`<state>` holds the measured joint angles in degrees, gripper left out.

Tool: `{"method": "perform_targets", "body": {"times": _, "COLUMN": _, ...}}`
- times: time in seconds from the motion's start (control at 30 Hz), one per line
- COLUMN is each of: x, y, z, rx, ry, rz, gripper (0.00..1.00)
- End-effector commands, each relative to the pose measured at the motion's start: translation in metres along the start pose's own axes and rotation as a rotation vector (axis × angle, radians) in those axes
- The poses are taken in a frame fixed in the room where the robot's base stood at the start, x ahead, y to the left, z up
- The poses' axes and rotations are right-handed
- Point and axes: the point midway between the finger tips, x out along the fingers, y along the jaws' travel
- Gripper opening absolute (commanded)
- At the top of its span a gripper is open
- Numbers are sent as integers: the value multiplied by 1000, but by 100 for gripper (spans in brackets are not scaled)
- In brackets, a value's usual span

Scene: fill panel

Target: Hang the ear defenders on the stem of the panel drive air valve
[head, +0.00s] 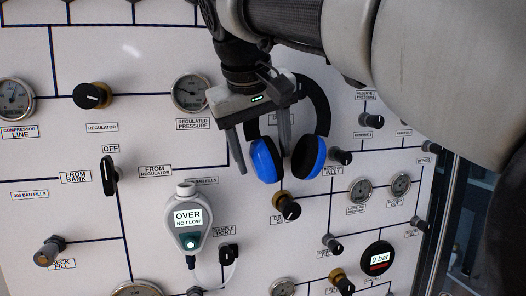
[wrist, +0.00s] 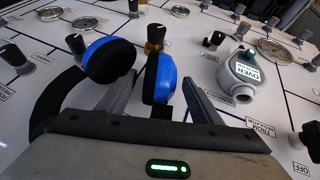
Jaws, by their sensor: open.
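The ear defenders have a black headband (head: 315,100) and two blue cups (head: 308,156), and hang cups down in front of the panel. My gripper (head: 264,160) is open, with one cup between its fingers and the other outside them. The wrist view also shows one cup (wrist: 164,80) between the fingers (wrist: 158,95). I cannot tell whether the fingers touch it, or whether the headband rests on a stem, as my gripper hides that area. A brass valve with a black knob (head: 288,207) is just below the cups; its label is only partly readable, so I cannot identify the drive air valve.
The white panel (head: 140,225) carries several knobs and gauges. A grey handheld meter (head: 187,222) reading "OVER NO FLOW" is lower left of the cups. A black knob (head: 341,157) is close to the right cup. My arm covers the upper right.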

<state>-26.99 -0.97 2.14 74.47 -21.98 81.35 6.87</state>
Motion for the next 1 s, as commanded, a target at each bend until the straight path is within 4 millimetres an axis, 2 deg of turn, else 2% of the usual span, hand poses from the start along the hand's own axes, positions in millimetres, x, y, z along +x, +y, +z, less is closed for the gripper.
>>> {"method": "perform_targets", "body": {"times": 0.17, "x": -2, "y": 0, "z": 0, "rx": 0, "ry": -1, "rz": -1, "gripper": 59}}
{"method": "perform_targets", "body": {"times": 0.27, "x": -11, "y": -1, "z": 0, "rx": -1, "ry": 1, "rz": -1, "gripper": 59}}
{"method": "perform_targets", "body": {"times": 0.37, "x": -29, "y": -1, "z": -1, "rx": 0, "ry": 3, "rz": -2, "gripper": 59}}
{"method": "perform_targets", "body": {"times": 0.7, "x": -110, "y": -1, "z": -2, "rx": 0, "ry": 3, "rz": -1, "gripper": 59}}
{"method": "perform_targets", "body": {"times": 0.9, "x": -144, "y": -1, "z": -1, "rx": 0, "ry": 3, "rz": -3, "gripper": 59}}
{"method": "perform_targets", "body": {"times": 1.0, "x": -150, "y": 0, "z": -2, "rx": 0, "ry": -1, "rz": -5, "gripper": 59}}
